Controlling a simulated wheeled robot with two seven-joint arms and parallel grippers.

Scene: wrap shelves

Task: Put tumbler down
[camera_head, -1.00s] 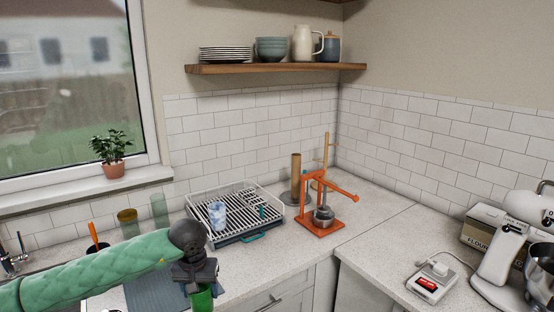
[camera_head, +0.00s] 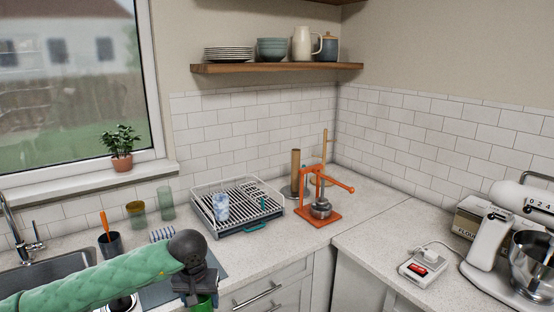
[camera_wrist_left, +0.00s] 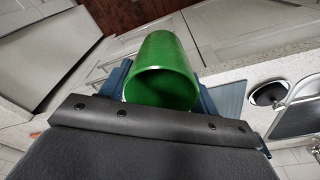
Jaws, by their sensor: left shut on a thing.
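My left gripper (camera_head: 196,294) is at the bottom of the head view, in front of the counter edge. It is shut on a green tumbler (camera_wrist_left: 163,72), which fills the middle of the left wrist view between the two fingers. In the head view only a small part of the tumbler (camera_head: 203,303) shows below the gripper, cut off by the frame's edge. The tumbler appears to be held off the counter (camera_head: 290,233), with cabinet fronts and floor behind it in the wrist view. My right gripper is not in view.
A dish rack (camera_head: 240,209) holds a blue-and-white cup (camera_head: 221,207). An amber glass (camera_head: 136,214) and a pale green glass (camera_head: 165,203) stand near the wall. A grey mat (camera_head: 160,292) lies by the sink (camera_head: 40,280). An orange press (camera_head: 322,200) stands right of the rack.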

